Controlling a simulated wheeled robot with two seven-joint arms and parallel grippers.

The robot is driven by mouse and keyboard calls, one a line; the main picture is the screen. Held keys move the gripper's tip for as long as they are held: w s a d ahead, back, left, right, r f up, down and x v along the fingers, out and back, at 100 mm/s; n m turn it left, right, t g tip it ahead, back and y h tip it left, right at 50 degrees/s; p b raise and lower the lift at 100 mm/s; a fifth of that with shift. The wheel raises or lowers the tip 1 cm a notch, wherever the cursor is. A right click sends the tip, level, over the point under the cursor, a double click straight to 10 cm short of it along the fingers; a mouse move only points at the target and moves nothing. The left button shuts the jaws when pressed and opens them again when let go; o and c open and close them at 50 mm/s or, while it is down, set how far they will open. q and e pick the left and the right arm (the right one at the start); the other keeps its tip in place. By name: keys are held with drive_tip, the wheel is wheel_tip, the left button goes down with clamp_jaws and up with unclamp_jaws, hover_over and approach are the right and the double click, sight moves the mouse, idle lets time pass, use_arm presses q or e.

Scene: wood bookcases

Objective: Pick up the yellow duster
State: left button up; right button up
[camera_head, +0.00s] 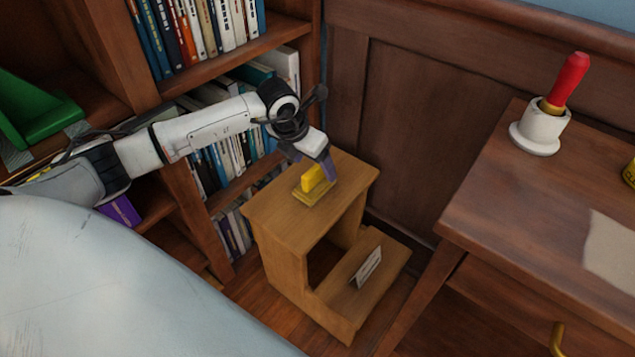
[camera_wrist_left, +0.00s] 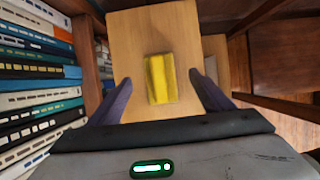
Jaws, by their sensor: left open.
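The yellow duster (camera_head: 314,184) lies on the top of a wooden step stool (camera_head: 277,212) in the head view. It has a raised yellow block on a flatter yellow base. My left gripper (camera_head: 316,160) is above the stool top, right over the duster, and partly in front of it. In the left wrist view the duster (camera_wrist_left: 160,79) shows between the two purple fingers of my open left gripper (camera_wrist_left: 158,90), with a gap on each side. The fingers hold nothing. My right gripper is not in view.
Bookcases with rows of books (camera_head: 203,30) stand behind and left of the stool. A desk (camera_head: 520,190) stands to the right, bearing a white holder (camera_head: 541,128) with a red-handled thing (camera_head: 567,78). A small card (camera_head: 367,267) stands on the stool's lower step.

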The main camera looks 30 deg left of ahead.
sight(318, 175)
use_arm(q)
drive_tip(key=b+x, duration=0.2)
drive_tip(key=x, duration=0.4)
drive_tip(key=shift+a+f, duration=0.15)
drive_tip(key=shift+w+f, duration=0.25)
drive_tip(key=shift+f, duration=0.1)
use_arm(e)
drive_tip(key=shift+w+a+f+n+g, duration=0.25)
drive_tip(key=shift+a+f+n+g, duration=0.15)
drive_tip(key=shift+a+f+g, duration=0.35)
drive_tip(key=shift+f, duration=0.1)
